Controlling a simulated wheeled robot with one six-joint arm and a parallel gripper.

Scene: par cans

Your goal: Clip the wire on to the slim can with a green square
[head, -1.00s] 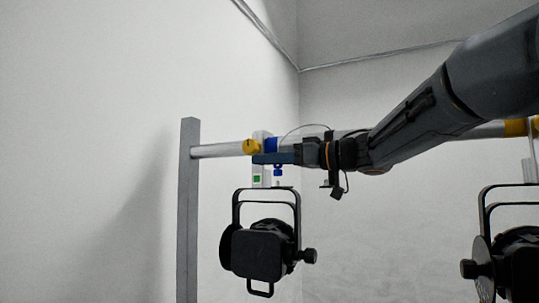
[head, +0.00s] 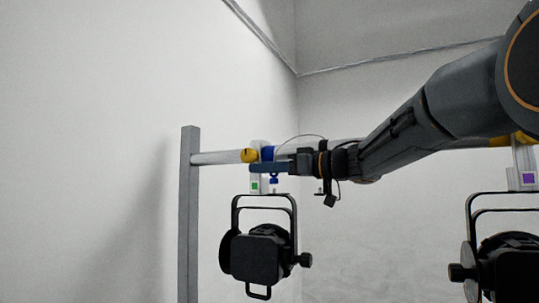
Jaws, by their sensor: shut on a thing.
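The par can with the green square (head: 262,256) is black and hangs from the bar at the left by a black yoke. Its green square (head: 255,186) is on the pale hanger above the yoke. My gripper (head: 256,168) reaches in from the right in front of this hanger, just below the bar. It is shut on the wire's blue clip (head: 274,177), part of which shows below the fingers. The thin dark wire (head: 298,136) arcs above my gripper. The fingers hide part of the hanger, and I cannot tell whether the clip touches it.
A silver bar (head: 220,158) runs from a grey post (head: 189,215) at the left, with a yellow collar (head: 249,156) near the hanger. A second black can (head: 505,262) with a purple square (head: 528,178) hangs at the right. Open space lies between the cans.

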